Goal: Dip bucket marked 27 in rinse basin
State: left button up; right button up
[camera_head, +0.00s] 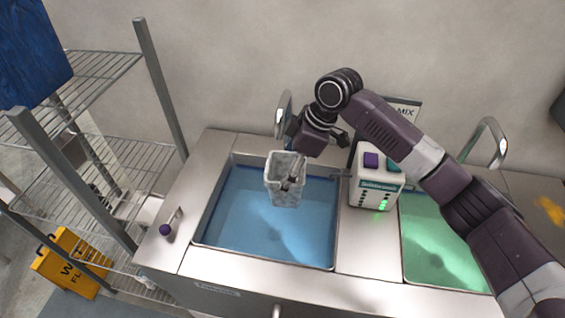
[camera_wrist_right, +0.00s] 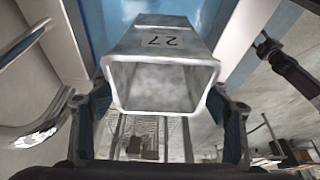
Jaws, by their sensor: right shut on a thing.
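The bucket marked 27 (camera_head: 285,193) is a pale grey, square, open-topped container. In the right wrist view the bucket (camera_wrist_right: 160,42) shows its 27 label upside down, and its open mouth faces the camera. My right gripper (camera_head: 293,175) is shut on the bucket, with a finger on either side in the wrist view. The bucket is roughly upright over the left basin (camera_head: 216,236), which holds blue liquid. I cannot tell whether its bottom touches the liquid. My left gripper is not in view.
A second basin (camera_head: 446,289) with green liquid is on the right, partly behind my right arm. A white box with purple and teal buttons (camera_head: 376,196) stands between the basins. Curved metal taps rise behind. A wire rack (camera_head: 95,158) and a yellow floor sign (camera_head: 62,268) are at left.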

jog(key=shift+w+a+r, duration=0.1)
jog(key=shift+a, duration=0.05)
notch_tip(320, 180, down, 9)
jog(key=b, duration=0.8)
jog(key=shift+r, duration=0.15)
notch_tip(320, 180, down, 2)
jog(key=shift+f+b, duration=0.2)
jog(key=shift+b, duration=0.25)
notch_tip(320, 180, down, 17)
jog(key=b, duration=0.8)
jog(key=shift+r, duration=0.1)
dwell(1.8)
notch_tip(320, 180, up, 23)
jog(key=p, duration=2)
jog(key=shift+p, duration=0.3)
